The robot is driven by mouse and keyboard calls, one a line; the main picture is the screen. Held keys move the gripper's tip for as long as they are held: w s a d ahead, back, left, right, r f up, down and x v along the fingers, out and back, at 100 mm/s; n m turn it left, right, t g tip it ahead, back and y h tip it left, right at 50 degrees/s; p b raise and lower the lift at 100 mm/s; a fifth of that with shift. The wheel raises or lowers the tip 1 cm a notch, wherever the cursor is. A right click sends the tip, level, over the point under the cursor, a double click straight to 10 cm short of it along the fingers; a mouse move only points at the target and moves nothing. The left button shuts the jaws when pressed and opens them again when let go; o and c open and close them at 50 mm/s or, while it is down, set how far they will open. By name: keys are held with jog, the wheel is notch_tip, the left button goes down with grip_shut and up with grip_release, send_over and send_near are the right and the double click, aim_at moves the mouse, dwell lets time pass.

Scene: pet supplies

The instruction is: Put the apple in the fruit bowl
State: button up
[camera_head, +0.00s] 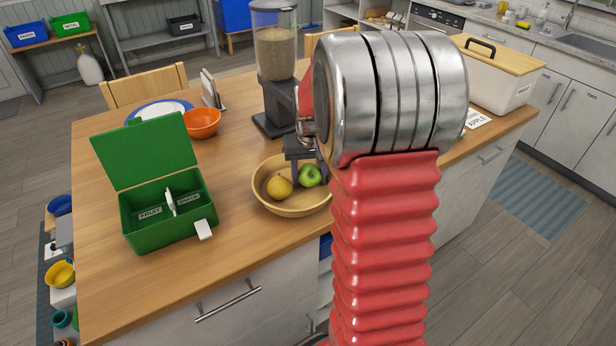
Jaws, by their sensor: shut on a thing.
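The green apple (309,177) shows at the right side of the wooden fruit bowl (268,204) on the island counter. My gripper (308,172) points down over the bowl and is shut on the apple. The apple appears within the bowl's outline; I cannot tell whether it touches the bottom. A yellow pear-like fruit (279,188) lies in the bowl to the left of the apple. My red arm hides the bowl's right edge and part of the gripper.
An open green box (165,235) with labelled compartments stands left of the bowl. An orange bowl (202,123) and a tall kibble dispenser (276,55) are behind. A cream bin with wooden lid (497,90) stands at right. The counter's front left is clear.

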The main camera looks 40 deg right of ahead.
aim_at(310, 175)
jog(key=shift+s+f, duration=0.15)
jog(key=shift+f, duration=0.3)
jog(key=shift+s+f, duration=0.1)
jog(key=shift+f, duration=0.2)
jog(key=o, duration=0.8)
jog(key=shift+o, duration=0.2)
jog(key=shift+r, duration=0.7)
jog(key=r, duration=0.7)
jog(key=s+r, duration=0.1)
jog(key=r, duration=0.3)
jog(key=shift+a+r, duration=0.3)
jog(key=shift+a, duration=0.05)
jog(key=shift+s+r, duration=0.1)
jog(key=shift+r, duration=0.1)
